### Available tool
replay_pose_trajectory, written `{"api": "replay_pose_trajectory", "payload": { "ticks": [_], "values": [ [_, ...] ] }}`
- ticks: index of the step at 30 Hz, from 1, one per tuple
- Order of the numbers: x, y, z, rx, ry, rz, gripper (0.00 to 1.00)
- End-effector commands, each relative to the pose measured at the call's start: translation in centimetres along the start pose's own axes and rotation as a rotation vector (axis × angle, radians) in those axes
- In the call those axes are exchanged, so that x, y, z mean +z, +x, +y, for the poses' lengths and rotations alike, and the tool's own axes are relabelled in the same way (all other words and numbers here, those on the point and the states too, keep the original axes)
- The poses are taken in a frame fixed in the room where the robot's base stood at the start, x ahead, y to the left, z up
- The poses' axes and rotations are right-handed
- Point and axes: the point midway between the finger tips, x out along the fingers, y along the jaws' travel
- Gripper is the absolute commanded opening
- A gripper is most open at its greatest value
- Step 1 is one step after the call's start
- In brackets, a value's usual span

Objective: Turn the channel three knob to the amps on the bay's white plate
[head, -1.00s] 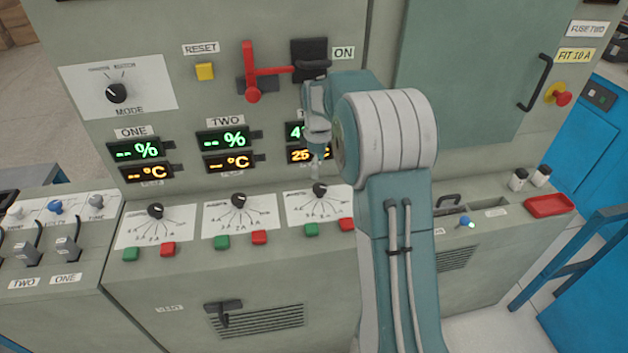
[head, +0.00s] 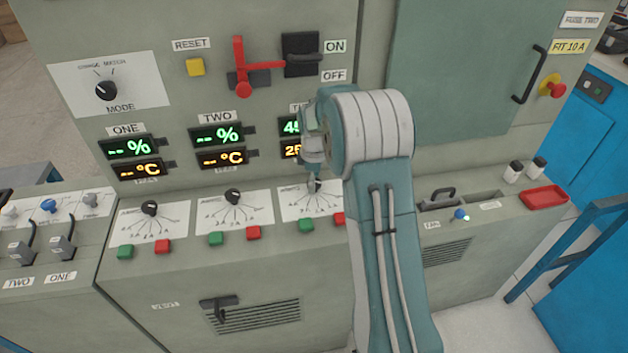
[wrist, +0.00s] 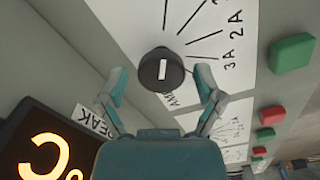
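The channel three knob (wrist: 161,70) is a black dial with a white pointer mark, on a white plate (wrist: 215,30) with printed lines and labels such as 2A, 3A and AMPS. My gripper (wrist: 160,88) is open, one finger on each side of the knob's lower edge in the wrist view. I cannot tell whether the fingers touch it. In the head view the knob (head: 313,186) sits at the top of the third plate (head: 296,206), under the end of my arm. The gripper partly covers it there, and my arm hides the plate's right side.
Similar knobs for channels one (head: 149,208) and two (head: 232,197) stand to the left. A green button (head: 306,225) and a red button (head: 340,218) sit below the third plate.

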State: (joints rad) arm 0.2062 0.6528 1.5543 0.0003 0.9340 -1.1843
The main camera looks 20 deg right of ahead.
Motion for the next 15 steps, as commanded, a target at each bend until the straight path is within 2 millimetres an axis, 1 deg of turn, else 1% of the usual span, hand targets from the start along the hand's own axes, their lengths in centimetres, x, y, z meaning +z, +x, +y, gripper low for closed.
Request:
{"api": "replay_pose_trajectory", "payload": {
  "ticks": [1, 2, 3, 4, 11, 15],
  "values": [
    [-0.02, -0.02, 0.0, 0.0, 0.0, 0.0, 0.44],
    [-0.02, -0.03, 0.0, 0.0, 0.0, 0.0, 0.31],
    [-0.02, -0.03, 0.01, 0.001, 0.0, 0.0, 0.13],
    [-0.02, -0.02, 0.02, 0.001, 0.0, 0.0, 0.11],
    [-0.08, 0.07, 0.08, 0.001, 0.005, 0.0, 0.12],
    [-0.11, 0.09, 0.07, 0.001, 0.036, 0.001, 0.12]
  ]
}}
